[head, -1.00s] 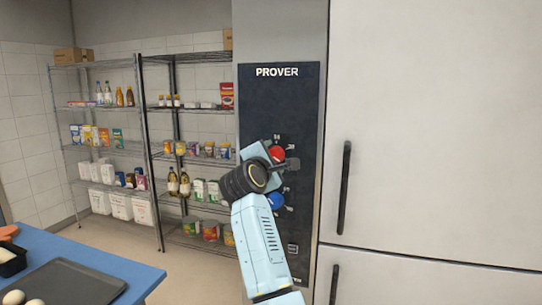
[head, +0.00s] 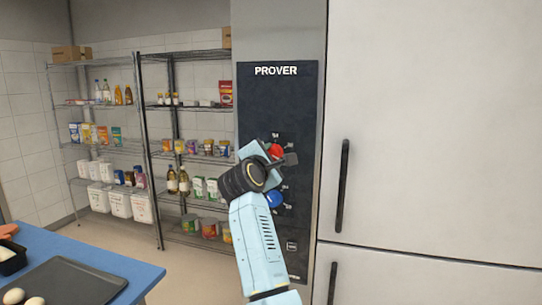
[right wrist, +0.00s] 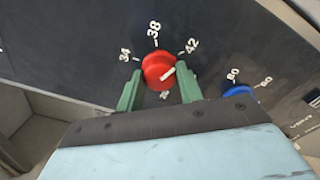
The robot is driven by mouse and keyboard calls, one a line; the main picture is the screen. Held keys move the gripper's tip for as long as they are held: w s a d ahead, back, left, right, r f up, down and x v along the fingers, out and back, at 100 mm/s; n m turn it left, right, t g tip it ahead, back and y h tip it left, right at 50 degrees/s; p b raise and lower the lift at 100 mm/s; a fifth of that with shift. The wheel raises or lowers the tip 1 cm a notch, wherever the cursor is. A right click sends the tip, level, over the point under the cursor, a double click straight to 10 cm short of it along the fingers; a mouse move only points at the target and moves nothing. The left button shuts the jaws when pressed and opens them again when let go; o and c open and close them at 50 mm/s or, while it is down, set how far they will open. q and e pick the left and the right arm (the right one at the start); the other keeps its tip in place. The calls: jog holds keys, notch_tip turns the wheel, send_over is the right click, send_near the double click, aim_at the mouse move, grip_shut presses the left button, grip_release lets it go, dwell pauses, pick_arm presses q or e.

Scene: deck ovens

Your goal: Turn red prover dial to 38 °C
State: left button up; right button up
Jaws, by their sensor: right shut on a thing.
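The red prover dial (head: 277,150) is on the dark prover panel (head: 260,105), partly hidden by my right gripper in the head view. In the right wrist view the red dial (right wrist: 156,66) shows a white pointer mark on its right side, directed up and right, a little below the 42 label. The labels 34, 38 and 42 run around its top. My right gripper (right wrist: 160,88) has its green fingers on either side of the dial and is shut on it. My left gripper is not in view.
A blue dial (head: 275,199) sits just below the red one, near my right gripper. A tall white door with a dark handle (head: 342,185) stands to the right. Wire shelves (head: 150,105) are behind, and a blue table (head: 130,272) with a dark tray is at lower left.

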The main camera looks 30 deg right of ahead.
aim_at(276, 115)
jog(key=n+p, duration=0.1)
jog(key=n, duration=0.2)
jog(key=n+p, duration=0.1)
jog(key=n, duration=0.1)
jog(key=shift+r+p, duration=0.3)
jog(key=shift+n+p, duration=2.25)
jog(key=shift+n, duration=0.65)
jog(key=o, duration=0.7)
jog(key=shift+d, duration=0.1)
jog(key=shift+o, duration=1.4)
jog(key=shift+w+f, duration=0.1)
jog(key=shift+f, duration=0.15)
notch_tip(276, 115, up, 10)
jog(key=shift+r+b, duration=0.1)
jog(key=shift+b, duration=0.65)
